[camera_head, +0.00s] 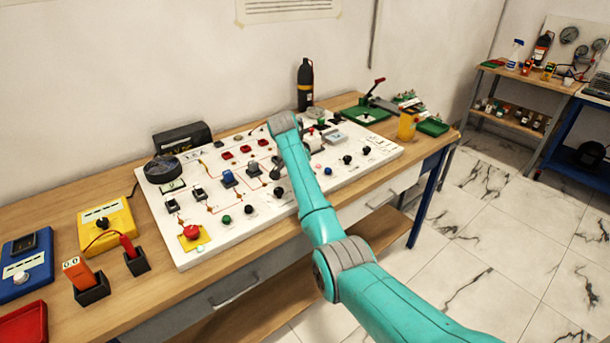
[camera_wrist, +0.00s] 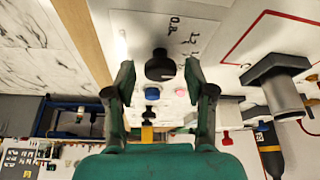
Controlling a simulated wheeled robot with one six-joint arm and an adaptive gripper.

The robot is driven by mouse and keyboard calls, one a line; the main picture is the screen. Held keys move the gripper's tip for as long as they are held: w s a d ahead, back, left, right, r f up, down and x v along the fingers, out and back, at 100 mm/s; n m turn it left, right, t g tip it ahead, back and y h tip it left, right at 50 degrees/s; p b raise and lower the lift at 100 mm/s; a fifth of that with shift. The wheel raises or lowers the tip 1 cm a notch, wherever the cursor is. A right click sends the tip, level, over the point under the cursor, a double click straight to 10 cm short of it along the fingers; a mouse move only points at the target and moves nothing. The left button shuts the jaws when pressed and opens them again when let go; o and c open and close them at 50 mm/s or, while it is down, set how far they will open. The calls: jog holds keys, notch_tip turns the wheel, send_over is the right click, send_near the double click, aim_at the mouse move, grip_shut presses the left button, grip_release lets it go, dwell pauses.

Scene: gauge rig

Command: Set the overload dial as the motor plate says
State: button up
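In the wrist view my gripper (camera_wrist: 160,78) is open, with one finger on each side of a black dial knob (camera_wrist: 160,66). Gaps show between the knob and both fingertips. Small scale marks, partly readable as 0.8 and 1.2, are printed on the white panel (camera_wrist: 210,14) near the knob. I cannot read the knob's setting. In the head view my arm reaches over the white panel (camera_head: 235,232) and hides the gripper; I cannot single out this dial there. No motor plate is readable in either view.
A red mushroom button (camera_head: 191,232), other knobs and several switches stand on the panel. A grey cylinder (camera_wrist: 275,85) rises beside the gripper in the wrist view. A yellow box (camera_head: 106,224) stands left of the panel. A dark bottle (camera_head: 305,84) stands behind it.

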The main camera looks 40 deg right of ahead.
jog(key=shift+r, duration=0.15)
jog(key=w+v, duration=0.1)
jog(key=v, duration=1)
jog(key=shift+s+a+r, duration=0.2)
jog(key=shift+s+r, duration=0.15)
jog(key=shift+s, duration=0.15)
jog(key=shift+s, duration=0.1)
